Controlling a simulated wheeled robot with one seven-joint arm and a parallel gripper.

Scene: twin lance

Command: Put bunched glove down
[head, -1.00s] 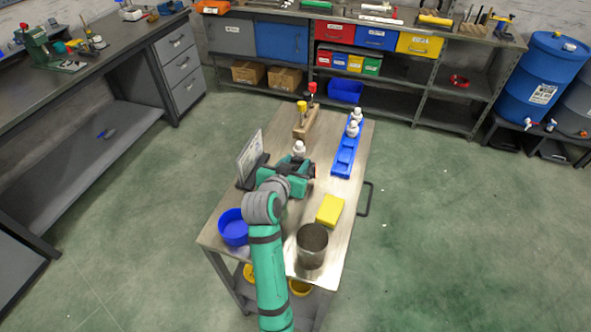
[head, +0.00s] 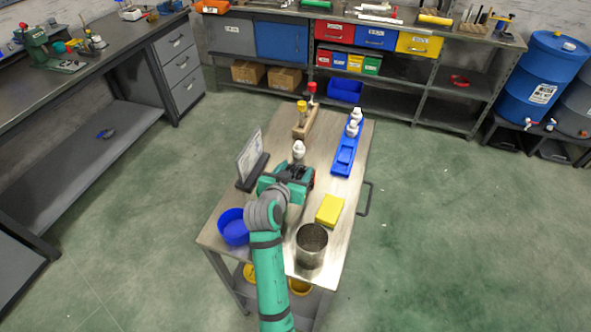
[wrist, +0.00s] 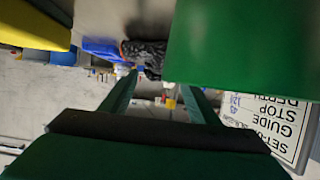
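A crumpled black bundle with a little orange at its edge, which looks like the bunched glove (wrist: 147,55), shows at the far end of my fingers in the wrist view. My gripper (wrist: 158,82) has its two green fingers apart; a large green block (wrist: 240,50) close to the camera covers the right fingertip. I cannot tell whether the fingers grip the bundle. In the head view my gripper (head: 293,178) is low over the middle of the cart, with a small dark and red patch at its right side. The contact with the cart top is hidden.
On the cart top (head: 326,195) are a white bottle (head: 299,149), a signboard (head: 249,158), a blue bowl (head: 233,227), a yellow block (head: 330,210), a metal cup (head: 311,246), a blue rack (head: 346,150) and a wooden stand (head: 305,122). Bare surface shows right of my gripper.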

